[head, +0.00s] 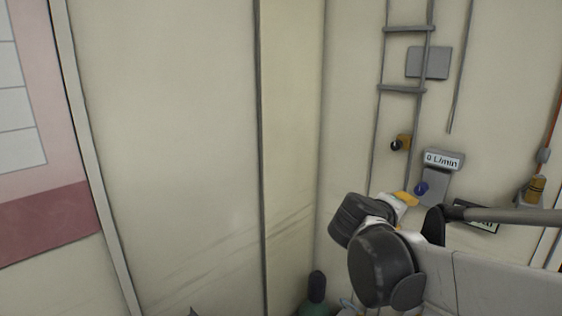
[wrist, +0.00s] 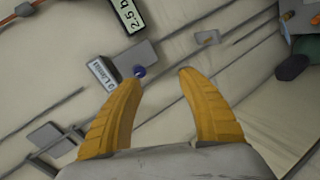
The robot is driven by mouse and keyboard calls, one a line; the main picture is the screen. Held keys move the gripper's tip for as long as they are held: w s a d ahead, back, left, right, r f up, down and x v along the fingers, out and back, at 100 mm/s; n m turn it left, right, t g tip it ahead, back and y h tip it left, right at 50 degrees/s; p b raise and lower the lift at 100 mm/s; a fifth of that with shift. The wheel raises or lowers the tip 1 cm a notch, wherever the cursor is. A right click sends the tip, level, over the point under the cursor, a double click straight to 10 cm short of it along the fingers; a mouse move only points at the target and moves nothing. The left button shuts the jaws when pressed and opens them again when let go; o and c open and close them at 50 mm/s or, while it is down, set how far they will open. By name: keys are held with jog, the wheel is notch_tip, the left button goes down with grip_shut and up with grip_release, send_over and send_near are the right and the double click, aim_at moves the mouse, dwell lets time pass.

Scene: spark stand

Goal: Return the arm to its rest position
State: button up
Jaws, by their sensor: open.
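My gripper shows in the wrist view (wrist: 160,88) as two yellow ribbed fingers held wide apart with nothing between them. A blue knob (wrist: 139,71) on a grey panel shows beyond the fingertips, apart from them. In the head view my gripper (head: 408,199) is mostly hidden behind my dark and white arm links; only a bit of yellow shows. It is in front of the wall at the lower right, beside the blue knob (head: 421,188).
A dark green bottle-like thing (head: 317,289) stands low near the corner. The wall at centre left is bare.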

jog(key=s+a+f+m+g+y+b, duration=0.1)
jog(key=s+a+f+m+y+b, duration=0.2)
jog(key=s+f, duration=0.8)
jog(key=s+a+f+m+g+y+b, duration=0.1)
jog(key=s+a+f+m+y+b, duration=0.1)
jog(key=s+a+f+y+b, duration=0.4)
jog(key=s+a+f+b, duration=0.1)
jog(key=s+f+b, duration=0.1)
jog(key=s+f, duration=0.3)
notch_tip(320, 180, down, 5)
jog(key=shift+s+a+r+m+y+b, duration=0.2)
jog(key=shift+m+y+b, duration=0.1)
jog(key=shift+m, duration=0.1)
jog(key=shift+o, duration=0.2)
